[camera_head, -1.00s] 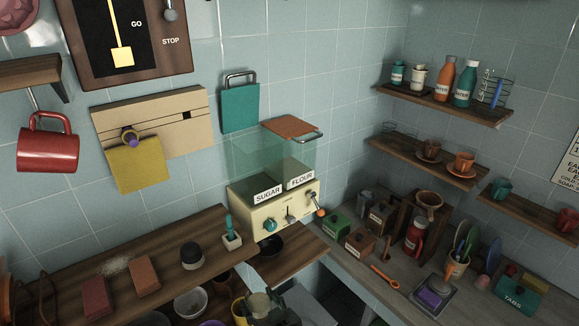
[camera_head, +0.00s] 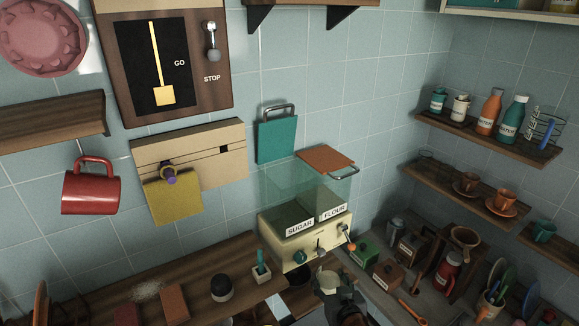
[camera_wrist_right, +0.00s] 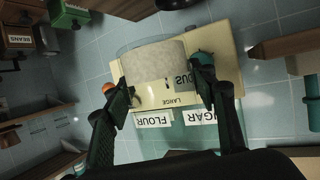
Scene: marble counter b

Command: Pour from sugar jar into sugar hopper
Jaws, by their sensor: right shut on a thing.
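The hopper is a clear box on a cream machine (camera_head: 285,252), with a compartment labelled FLOUR (camera_head: 333,213) beside the sugar hopper (camera_head: 289,213), labelled SUGAR. My right gripper (camera_head: 337,292) is at the front of the machine, below the labels, shut on the sugar jar (camera_head: 328,280). In the right wrist view, the clear jar (camera_wrist_right: 155,62), holding pale grainy stuff, sits between the two fingers (camera_wrist_right: 160,92). The machine's labels appear upside down behind it there. The jar's own label is not readable. My left gripper is not in view.
An orange-brown panel with a handle (camera_head: 327,160) is above the hopper's back. A teal board (camera_head: 277,140) hangs behind. A wooden shelf (camera_head: 200,275) with a dark round pot (camera_head: 221,288) is at left. Small boxes (camera_head: 386,272) crowd the counter at right.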

